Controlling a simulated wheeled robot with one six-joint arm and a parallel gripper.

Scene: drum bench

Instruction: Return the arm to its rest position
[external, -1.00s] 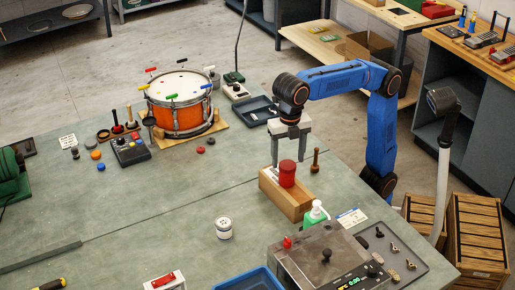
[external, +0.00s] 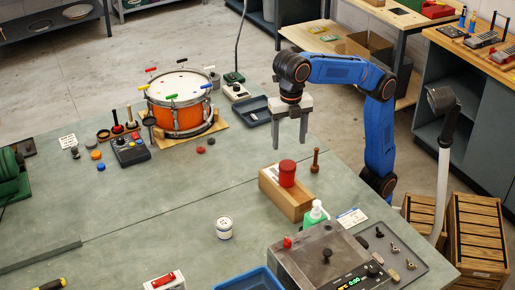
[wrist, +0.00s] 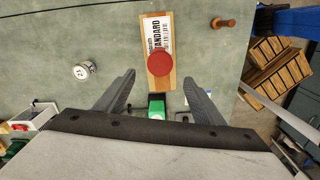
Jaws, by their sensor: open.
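My gripper (external: 290,143) is open and empty in the external view. It hangs above the bench, fingers down, behind and above the wooden block. In the wrist view its two grey fingers (wrist: 158,88) are spread apart with nothing between them at the tips. A red cylinder (external: 287,173) stands upright on the wooden block (external: 290,203), apart from the fingers. The red cylinder also shows from above in the wrist view (wrist: 159,64), beside a printed label on the block. My blue arm reaches left from its upright link, with the elbow raised.
An orange drum (external: 180,118) sits on a wooden board at the back. A wooden peg (external: 316,160) stands right of the block. A green bottle (external: 315,214), a grey machine (external: 325,260) and a white jar (external: 224,228) are nearer the front. The bench's left middle is clear.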

